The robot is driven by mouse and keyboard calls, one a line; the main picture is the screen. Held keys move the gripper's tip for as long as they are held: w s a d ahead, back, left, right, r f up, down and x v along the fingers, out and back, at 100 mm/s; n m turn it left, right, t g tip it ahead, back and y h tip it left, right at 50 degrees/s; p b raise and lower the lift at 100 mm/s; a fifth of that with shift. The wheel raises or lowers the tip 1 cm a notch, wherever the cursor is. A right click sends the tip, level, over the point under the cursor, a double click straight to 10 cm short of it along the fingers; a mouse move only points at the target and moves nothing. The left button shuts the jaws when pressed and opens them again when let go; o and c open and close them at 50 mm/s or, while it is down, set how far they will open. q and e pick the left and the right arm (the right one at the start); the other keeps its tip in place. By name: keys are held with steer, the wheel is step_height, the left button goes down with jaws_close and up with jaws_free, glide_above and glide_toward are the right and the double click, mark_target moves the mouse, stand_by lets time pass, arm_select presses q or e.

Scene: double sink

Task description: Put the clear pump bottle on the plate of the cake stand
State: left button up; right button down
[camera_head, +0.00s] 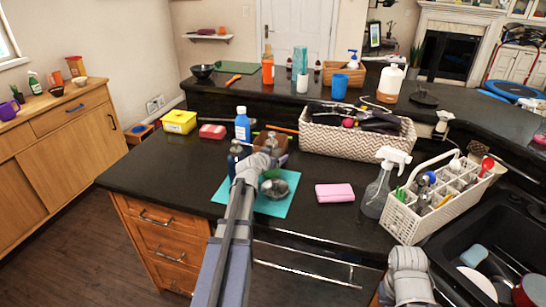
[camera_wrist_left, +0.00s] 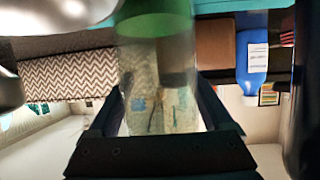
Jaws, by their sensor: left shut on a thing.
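My left gripper (camera_wrist_left: 160,125) is shut on the clear pump bottle (camera_wrist_left: 160,75), a see-through bottle with a green band at one end. In the head view my left gripper (camera_head: 267,160) is above the teal mat and largely hides the bottle; a little green shows below it. A shiny silver round piece (camera_head: 276,190), seemingly the cake stand, is right below the gripper on the mat. Shiny metal also shows at the upper left of the left wrist view (camera_wrist_left: 60,12). I cannot tell whether bottle and stand touch.
The teal mat (camera_head: 283,208) lies on the dark counter. A dark bottle (camera_head: 235,158) and a blue bottle (camera_head: 242,125) stand to its left. A pink sponge (camera_head: 334,193), spray bottle (camera_head: 376,190) and white caddy (camera_head: 438,205) are to the right. A patterned basket (camera_head: 350,140) stands behind.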

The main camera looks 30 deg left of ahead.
arm_select(q)
steer(key=shift+f, duration=0.35)
steer(key=o, duration=1.5)
steer(key=shift+r, duration=0.1)
steer(key=shift+o, duration=0.2)
